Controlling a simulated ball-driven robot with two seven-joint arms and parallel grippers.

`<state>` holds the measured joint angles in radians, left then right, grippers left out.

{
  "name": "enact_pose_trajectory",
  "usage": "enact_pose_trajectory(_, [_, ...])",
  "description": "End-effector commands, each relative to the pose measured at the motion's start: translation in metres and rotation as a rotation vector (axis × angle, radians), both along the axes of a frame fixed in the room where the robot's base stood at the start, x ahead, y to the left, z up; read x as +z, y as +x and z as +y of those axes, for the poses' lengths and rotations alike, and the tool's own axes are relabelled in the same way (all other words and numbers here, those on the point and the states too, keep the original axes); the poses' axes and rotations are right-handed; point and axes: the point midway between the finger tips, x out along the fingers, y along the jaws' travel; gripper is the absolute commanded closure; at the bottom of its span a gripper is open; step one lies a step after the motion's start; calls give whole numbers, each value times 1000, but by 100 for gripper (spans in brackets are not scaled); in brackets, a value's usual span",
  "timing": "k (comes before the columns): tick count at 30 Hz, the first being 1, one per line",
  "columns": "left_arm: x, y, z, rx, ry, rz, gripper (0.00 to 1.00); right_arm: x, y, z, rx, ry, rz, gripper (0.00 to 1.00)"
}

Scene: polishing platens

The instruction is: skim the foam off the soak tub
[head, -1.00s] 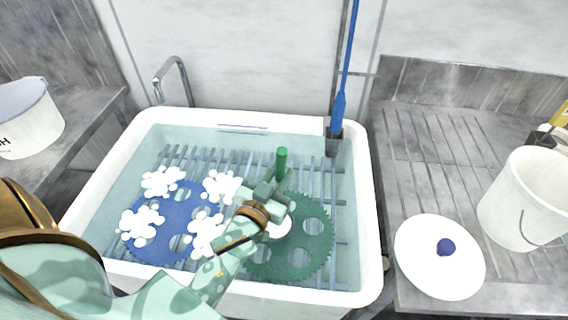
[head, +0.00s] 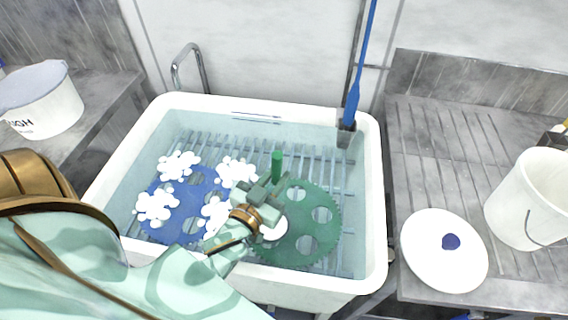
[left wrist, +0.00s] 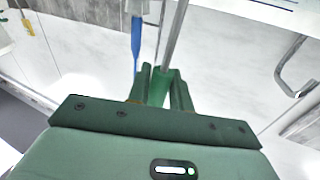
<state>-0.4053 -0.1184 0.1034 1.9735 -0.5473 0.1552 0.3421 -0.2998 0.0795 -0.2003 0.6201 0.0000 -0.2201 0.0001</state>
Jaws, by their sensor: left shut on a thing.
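The white soak tub (head: 375,200) holds clear water over a slatted rack. Several white foam clumps (head: 156,206) float in its left half, over a blue toothed platen (head: 172,226). A green toothed platen (head: 322,240) lies to the right of it. My left gripper (head: 268,192) is shut on a green handle (head: 277,162) over the tub, just right of the foam. The left wrist view shows the handle (left wrist: 160,88) upright between the fingers, with a metal rod. A white round piece (head: 274,230) shows below the gripper; its link to the handle is hidden. My right gripper is out of view.
A blue-handled tool (head: 352,100) stands in a holder at the tub's back right corner. A metal tap (head: 190,68) is behind. On the right counter are a white disc with a blue knob (head: 440,270) and a white bucket (head: 525,205). A lettered bucket (head: 50,112) stands left.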

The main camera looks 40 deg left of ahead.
Motion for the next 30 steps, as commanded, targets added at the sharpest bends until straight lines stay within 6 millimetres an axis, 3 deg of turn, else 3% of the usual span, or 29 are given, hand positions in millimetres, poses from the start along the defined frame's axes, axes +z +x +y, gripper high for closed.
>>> enact_pose_trajectory(1, [-3,-9,-12,31,-81,13,100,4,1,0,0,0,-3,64])
enact_pose_trajectory(24, [-4,-57,68,33,-74,12,100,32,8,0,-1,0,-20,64])
enact_pose_trajectory(30, [-4,-63,78,34,-75,9,100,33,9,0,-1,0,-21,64])
